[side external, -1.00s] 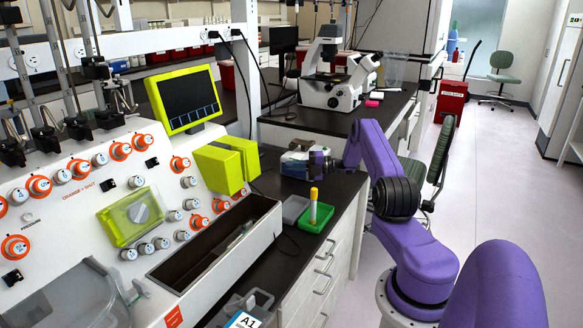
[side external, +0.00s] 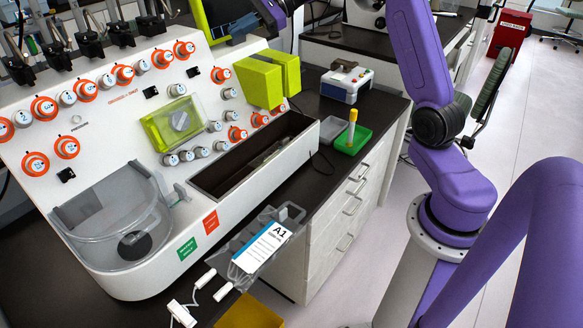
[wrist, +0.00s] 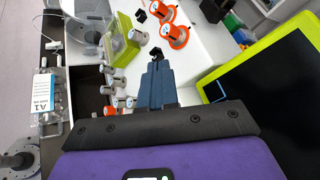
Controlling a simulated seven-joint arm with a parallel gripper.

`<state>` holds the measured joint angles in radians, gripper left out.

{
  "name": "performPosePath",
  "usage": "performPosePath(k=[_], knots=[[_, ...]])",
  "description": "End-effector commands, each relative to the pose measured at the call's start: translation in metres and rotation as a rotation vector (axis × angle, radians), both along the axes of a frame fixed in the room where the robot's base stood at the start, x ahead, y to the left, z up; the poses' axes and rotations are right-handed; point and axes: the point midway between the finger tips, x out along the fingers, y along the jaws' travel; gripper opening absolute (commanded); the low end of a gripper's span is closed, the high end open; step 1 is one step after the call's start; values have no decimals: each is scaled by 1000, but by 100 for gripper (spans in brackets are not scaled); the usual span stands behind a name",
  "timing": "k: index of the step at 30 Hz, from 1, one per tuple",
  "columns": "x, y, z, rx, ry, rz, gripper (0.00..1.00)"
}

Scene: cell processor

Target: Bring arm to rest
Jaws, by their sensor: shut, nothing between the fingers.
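My purple arm is raised, with its wrist end at the top edge of the side external view, in front of the monitor of the cell processor (side external: 125,115). In the wrist view my gripper (wrist: 156,54) is shut and empty, its narrow blue-grey fingers together. It points over the processor's white panel, with orange and grey knobs beneath and beside it. The fingers appear clear of the panel, but the exact gap cannot be told. Most of the gripper is hidden or cut off in the side external view.
The lime-framed monitor (wrist: 270,85) is close on the right in the wrist view. Lime blocks (side external: 262,82), a white-and-blue device (side external: 347,82) and a green tray (side external: 352,140) with a yellow-capped tube stand right of the panel.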

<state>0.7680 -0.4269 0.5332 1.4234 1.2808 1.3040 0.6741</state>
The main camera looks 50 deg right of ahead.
Motion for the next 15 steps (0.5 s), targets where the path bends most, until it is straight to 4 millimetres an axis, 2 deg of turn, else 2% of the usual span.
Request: performPosePath(k=[1,3,6,10,15], knots=[[-16,33,-1,-70,-26,90,0],[-39,69,-10,-159,-47,204,0],[-77,112,-24,-279,-73,369,0],[-134,155,-43,-428,-128,592,0],[-212,186,-66,-611,-241,898,0]])
